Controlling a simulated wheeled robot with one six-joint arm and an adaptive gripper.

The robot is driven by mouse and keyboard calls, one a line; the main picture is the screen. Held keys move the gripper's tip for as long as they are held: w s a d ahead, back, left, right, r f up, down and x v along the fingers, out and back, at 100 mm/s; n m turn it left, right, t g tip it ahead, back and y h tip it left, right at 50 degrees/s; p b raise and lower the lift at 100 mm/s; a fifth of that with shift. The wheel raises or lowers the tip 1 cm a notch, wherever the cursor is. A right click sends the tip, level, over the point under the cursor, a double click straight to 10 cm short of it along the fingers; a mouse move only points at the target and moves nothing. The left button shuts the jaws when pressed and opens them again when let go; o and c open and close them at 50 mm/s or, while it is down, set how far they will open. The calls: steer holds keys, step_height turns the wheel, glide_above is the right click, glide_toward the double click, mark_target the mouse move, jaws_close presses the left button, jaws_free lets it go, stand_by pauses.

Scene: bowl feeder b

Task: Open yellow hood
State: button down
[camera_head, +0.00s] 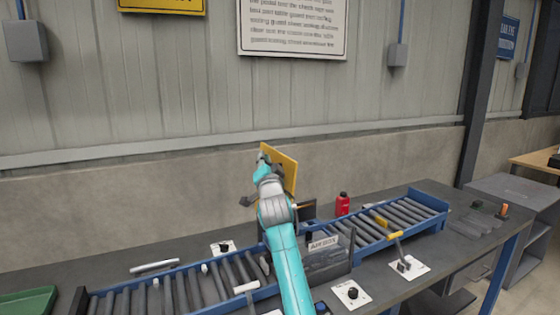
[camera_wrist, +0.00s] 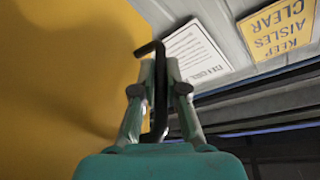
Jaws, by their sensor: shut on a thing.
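The yellow hood (camera_head: 284,170) stands steeply tilted, raised above the dark box (camera_head: 330,255) over the roller conveyor. In the wrist view its yellow face (camera_wrist: 60,80) fills the left side. My gripper (camera_wrist: 160,78) is shut on a black bent handle (camera_wrist: 150,48) beside the hood's face. In the head view my gripper (camera_head: 262,172) is at the hood's left side, high above the bench. My arm hides part of the box and the hood's lower edge, so the hinge cannot be made out.
A roller conveyor with blue rails (camera_head: 443,212) runs along the grey bench. A red bottle (camera_head: 342,204) stands behind it. A yellow-handled lever (camera_head: 388,228) and a white plate with a black knob (camera_head: 352,293) are at the right front. A wall is close behind.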

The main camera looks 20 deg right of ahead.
steer(key=shift+a+f+n+t+y, duration=0.15)
steer(key=shift+a+f+n+y, duration=0.1)
steer(key=shift+a+n, duration=0.5)
steer(key=shift+a+f+n+t+y, duration=0.2)
steer(key=shift+a+n, duration=0.25)
steer(key=shift+a, duration=0.6)
steer(key=shift+r, duration=0.1)
steer(key=c, duration=1.5)
jaws_free()
steer(key=shift+s, duration=0.1)
steer(key=v, duration=1.2)
